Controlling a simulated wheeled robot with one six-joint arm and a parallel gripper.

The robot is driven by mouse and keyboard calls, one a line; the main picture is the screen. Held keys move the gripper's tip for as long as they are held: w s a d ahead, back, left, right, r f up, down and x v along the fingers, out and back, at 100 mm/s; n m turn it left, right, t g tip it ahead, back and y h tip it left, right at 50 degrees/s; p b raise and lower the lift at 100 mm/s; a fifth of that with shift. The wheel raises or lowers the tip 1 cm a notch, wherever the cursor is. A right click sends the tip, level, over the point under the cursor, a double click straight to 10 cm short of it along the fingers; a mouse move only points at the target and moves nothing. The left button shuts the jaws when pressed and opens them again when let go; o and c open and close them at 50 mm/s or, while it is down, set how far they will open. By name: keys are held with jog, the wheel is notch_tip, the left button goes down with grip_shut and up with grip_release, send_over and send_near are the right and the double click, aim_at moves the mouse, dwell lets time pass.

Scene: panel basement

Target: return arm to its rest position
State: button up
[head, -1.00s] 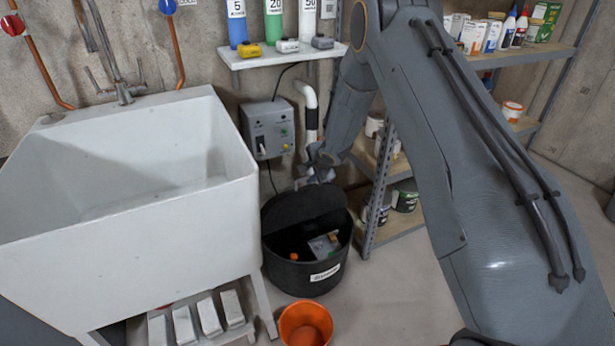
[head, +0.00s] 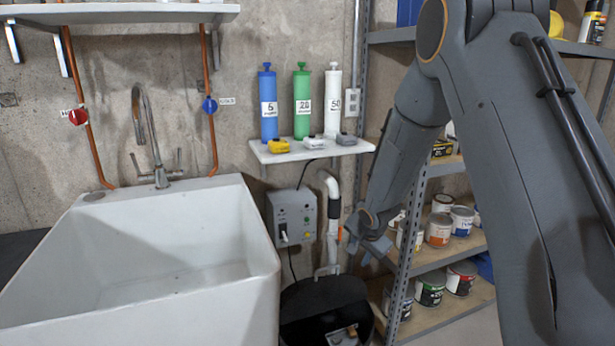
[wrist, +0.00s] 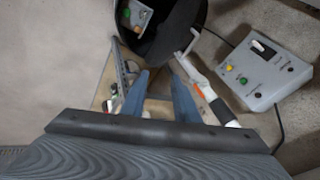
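My gripper (head: 366,247) hangs at the end of my bent arm, in front of the wall right of the grey control box (head: 293,217) and above the black bin (head: 322,303). In the wrist view my gripper (wrist: 160,88) shows two blue-grey fingers with a clear gap between them and nothing held. The black bin (wrist: 172,38) lies beyond the fingertips there, with a small box (wrist: 137,14) inside it. The control box also shows in the wrist view (wrist: 262,72), to the right of the fingers.
A white sink (head: 150,265) fills the left. A small shelf (head: 312,152) holds blue, green and white cylinders above the control box. A metal rack (head: 440,255) with paint cans stands close behind my arm. A white pipe (head: 333,215) runs down the wall.

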jog(key=s+d+r+n+g+p, duration=0.1)
jog(key=s+r, duration=0.4)
jog(key=s, duration=0.7)
jog(key=s+r+n+g+p, duration=0.2)
jog(key=s+r+n, duration=0.3)
jog(key=s, duration=0.7)
jog(key=s+d+r+n+g+p, duration=0.1)
jog(key=s+r, duration=0.4)
jog(key=s, duration=0.8)
jog(key=n+g, duration=0.1)
jog(key=n, duration=0.1)
jog(key=shift+d+n+g+p, duration=0.35)
jog(key=shift+n+g+p, duration=0.05)
jog(key=shift+w, duration=0.1)
